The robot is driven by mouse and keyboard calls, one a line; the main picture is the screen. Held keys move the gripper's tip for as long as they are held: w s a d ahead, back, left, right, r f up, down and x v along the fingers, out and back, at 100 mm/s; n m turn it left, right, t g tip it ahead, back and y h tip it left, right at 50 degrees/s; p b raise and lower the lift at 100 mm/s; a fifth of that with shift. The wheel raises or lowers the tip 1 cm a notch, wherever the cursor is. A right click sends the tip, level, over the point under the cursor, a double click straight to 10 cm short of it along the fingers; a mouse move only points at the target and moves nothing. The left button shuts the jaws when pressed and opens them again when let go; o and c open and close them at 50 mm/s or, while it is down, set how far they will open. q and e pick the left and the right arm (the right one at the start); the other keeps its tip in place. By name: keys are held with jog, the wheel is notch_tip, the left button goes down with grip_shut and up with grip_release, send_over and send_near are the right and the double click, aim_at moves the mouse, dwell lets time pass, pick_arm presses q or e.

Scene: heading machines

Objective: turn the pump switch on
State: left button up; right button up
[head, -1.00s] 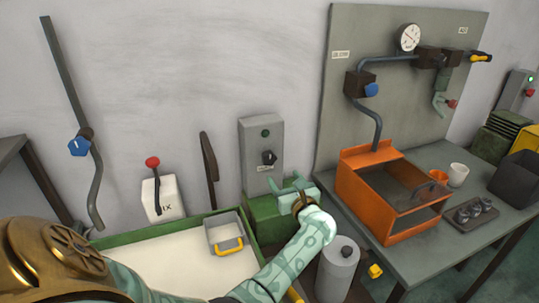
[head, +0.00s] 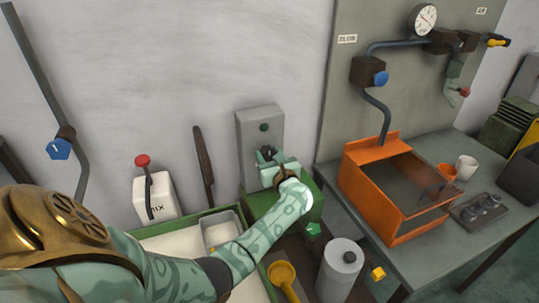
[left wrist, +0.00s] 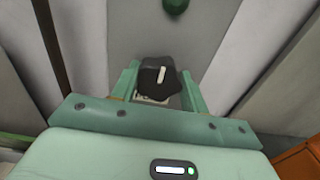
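The grey switch box (head: 260,118) is on the wall above a green machine housing, with a dark green round lamp or button (head: 264,127) on its upper face. Its dark rotary knob (left wrist: 158,77) shows in the left wrist view, with a white pointer line tilted slightly right of upright. My left gripper (head: 268,158) is in front of the box and covers most of the knob in the head view. Its fingers (left wrist: 158,90) stand apart on either side of the knob in the left wrist view; I cannot tell whether they touch it. My right gripper is in neither view.
An orange tank (head: 385,185) stands on the grey bench to the right. A grey cylinder (head: 340,265) is below the arm. A lever with a red ball (head: 143,160) and a green-rimmed trough (head: 195,219) are to the left.

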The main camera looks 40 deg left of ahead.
pick_arm(q)
jog(key=c, duration=0.4)
jog(key=shift+m, duration=0.4)
jog(key=m+p, duration=0.1)
jog(key=m, duration=0.1)
jog(key=shift+r+m, duration=0.1)
jog(key=shift+m, duration=0.3)
jog(key=m+p, duration=0.1)
jog(key=m, duration=0.3)
jog(key=shift+m+p, duration=0.3)
jog(key=m+p, duration=0.2)
jog(key=m, duration=0.3)
jog(key=shift+s, duration=0.1)
jog(key=shift+m+p, duration=0.7)
jog(key=shift+m, duration=1.7)
